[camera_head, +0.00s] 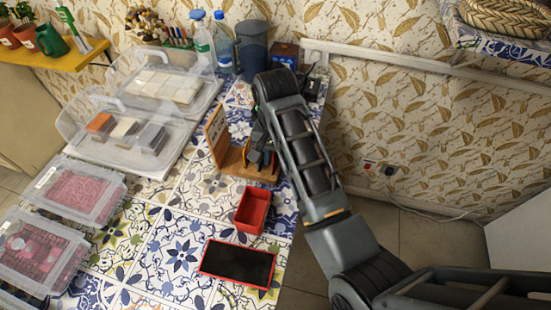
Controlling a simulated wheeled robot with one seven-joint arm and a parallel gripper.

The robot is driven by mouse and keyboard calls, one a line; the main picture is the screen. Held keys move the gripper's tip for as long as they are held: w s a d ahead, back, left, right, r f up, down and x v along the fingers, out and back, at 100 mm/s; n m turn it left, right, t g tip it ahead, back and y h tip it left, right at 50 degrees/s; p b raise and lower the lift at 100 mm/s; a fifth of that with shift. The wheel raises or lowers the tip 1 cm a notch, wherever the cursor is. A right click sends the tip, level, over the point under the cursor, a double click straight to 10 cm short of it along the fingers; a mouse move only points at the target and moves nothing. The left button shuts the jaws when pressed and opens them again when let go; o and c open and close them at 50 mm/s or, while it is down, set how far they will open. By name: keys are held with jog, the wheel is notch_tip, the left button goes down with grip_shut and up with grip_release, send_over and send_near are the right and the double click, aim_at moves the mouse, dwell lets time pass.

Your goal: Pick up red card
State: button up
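My gripper (262,158) is low over a wooden stand (232,163) on the tiled table, reached from above by my arm. Its fingers are small and dark, and I cannot see whether they are open or shut, or on anything. The stand has an upright board at its left (214,130). No red card can be made out clearly; the area around the fingers is partly hidden by my arm. A small open red box (252,210) stands in front of the stand. A black tray with a red rim (237,265) lies nearer the front.
The patterned tabletop (165,245) is bare in the middle.

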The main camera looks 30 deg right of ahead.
jog(key=shift+c, duration=0.5)
grip_shut()
jog(key=shift+r, duration=0.15)
